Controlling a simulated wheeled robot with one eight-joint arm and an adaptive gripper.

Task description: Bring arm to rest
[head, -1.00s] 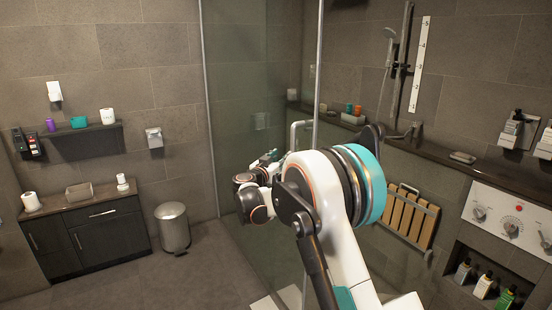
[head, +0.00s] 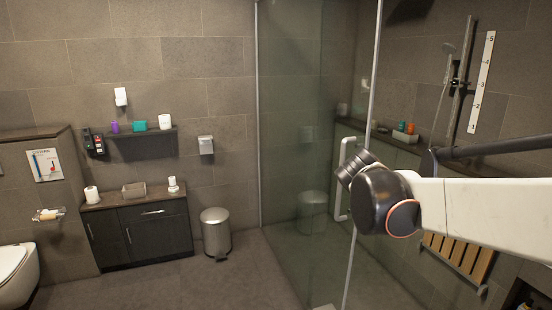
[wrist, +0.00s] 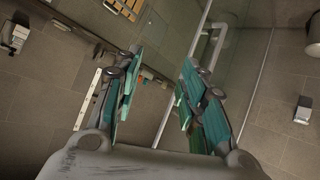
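My arm (head: 480,208) stretches in from the right edge of the head view, roughly level, with a dark rounded joint (head: 378,200) at its near-left end. It stands in front of the glass shower panel and the shower's right wall. In the wrist view my gripper (wrist: 158,88) has its two teal-padded fingers spread well apart. Nothing is held between them; only the room shows through the gap. I cannot make out the gripper's fingers in the head view.
The glass shower panel (head: 305,120) with its white handle (head: 345,185) is close behind the arm. A wooden slatted seat (head: 462,255) lies below it. A steel bin (head: 216,232), a dark cabinet (head: 140,232) and a toilet (head: 15,270) stand left. The middle floor is clear.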

